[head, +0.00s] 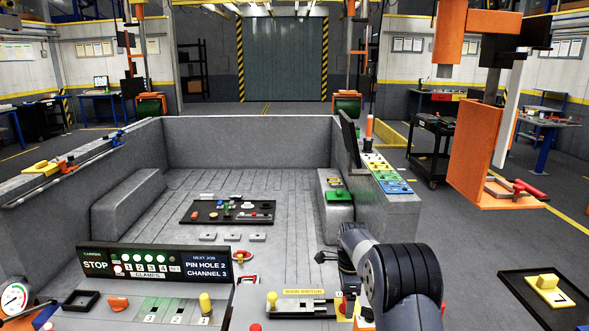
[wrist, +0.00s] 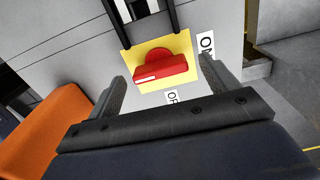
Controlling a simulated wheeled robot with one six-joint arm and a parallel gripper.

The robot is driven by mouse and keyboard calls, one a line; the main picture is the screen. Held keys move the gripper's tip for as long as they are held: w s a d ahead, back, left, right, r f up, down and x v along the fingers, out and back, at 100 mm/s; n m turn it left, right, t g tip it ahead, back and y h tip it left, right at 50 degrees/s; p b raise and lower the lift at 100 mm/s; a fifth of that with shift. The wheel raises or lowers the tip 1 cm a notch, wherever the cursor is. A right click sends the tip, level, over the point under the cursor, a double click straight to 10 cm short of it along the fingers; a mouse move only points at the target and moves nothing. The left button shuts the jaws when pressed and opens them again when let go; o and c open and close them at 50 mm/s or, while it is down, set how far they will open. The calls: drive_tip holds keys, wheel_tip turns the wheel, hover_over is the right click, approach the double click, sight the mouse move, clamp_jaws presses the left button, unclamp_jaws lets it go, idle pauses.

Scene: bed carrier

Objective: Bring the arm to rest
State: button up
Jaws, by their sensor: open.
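My gripper (wrist: 163,70) is open in the wrist view, its two fingers apart. A red switch handle (wrist: 161,74) on a yellow plate (wrist: 181,45) shows between and beyond the fingertips, with clear gaps to both. I cannot tell how far beyond the tips it lies. An "ON" label (wrist: 206,45) is to its right and a partly visible label (wrist: 172,97) below it. In the head view my arm (head: 395,275) reaches down at the lower right, by the "MAIN SWITCH" label (head: 303,291); my fingers cannot be made out there.
The console has a sign panel (head: 155,264), a slotted lever plate (head: 172,311) and a gauge (head: 15,298). A black tray (head: 228,211) with small parts lies on the bed. An orange post (head: 480,140) and a black tray (head: 545,300) with a yellow part stand right.

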drive_tip(key=shift+f, duration=0.5)
